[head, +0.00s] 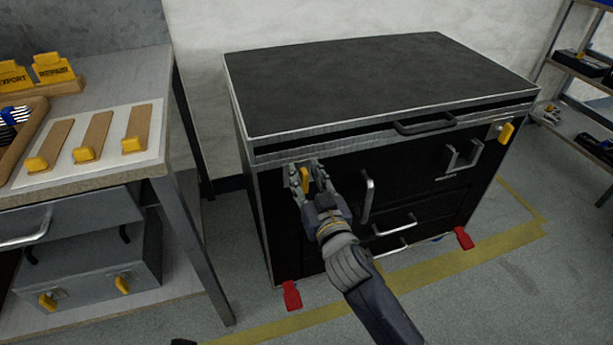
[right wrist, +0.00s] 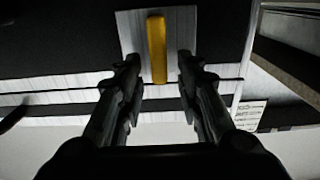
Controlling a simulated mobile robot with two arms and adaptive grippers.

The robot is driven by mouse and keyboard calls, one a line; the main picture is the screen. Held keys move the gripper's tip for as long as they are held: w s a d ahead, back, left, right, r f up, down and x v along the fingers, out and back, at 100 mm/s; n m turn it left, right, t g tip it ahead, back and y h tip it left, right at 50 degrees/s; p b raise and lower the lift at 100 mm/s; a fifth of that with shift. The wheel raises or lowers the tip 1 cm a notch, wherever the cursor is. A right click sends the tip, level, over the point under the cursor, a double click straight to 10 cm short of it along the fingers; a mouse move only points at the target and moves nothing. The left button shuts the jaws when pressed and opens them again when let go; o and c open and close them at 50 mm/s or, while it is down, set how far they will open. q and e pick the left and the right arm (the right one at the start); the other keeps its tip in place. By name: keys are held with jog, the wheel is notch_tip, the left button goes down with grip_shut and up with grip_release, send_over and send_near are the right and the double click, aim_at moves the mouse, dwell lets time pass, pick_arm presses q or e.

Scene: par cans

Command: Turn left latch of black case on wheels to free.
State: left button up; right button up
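The black case on wheels (head: 390,85) stands on the floor in the middle of the head view. Its left latch, a yellow handle (head: 306,181) on a light plate, is at the upper left of the front and looks nearly upright. In the right wrist view the latch (right wrist: 157,48) runs lengthwise between the finger lines. My right gripper (head: 307,174) is at this latch with a finger on each side. The right wrist view shows the fingers (right wrist: 159,68) apart, with a gap on both sides of the yellow handle. My left gripper is not in view.
A yellow right latch (head: 506,132) sits at the case's upper right. A vertical handle (head: 368,195) is close to the right of my gripper. Red wheel pedals (head: 291,295) stick out below. A workbench (head: 150,168) stands left, shelves (head: 580,125) right.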

grip_shut()
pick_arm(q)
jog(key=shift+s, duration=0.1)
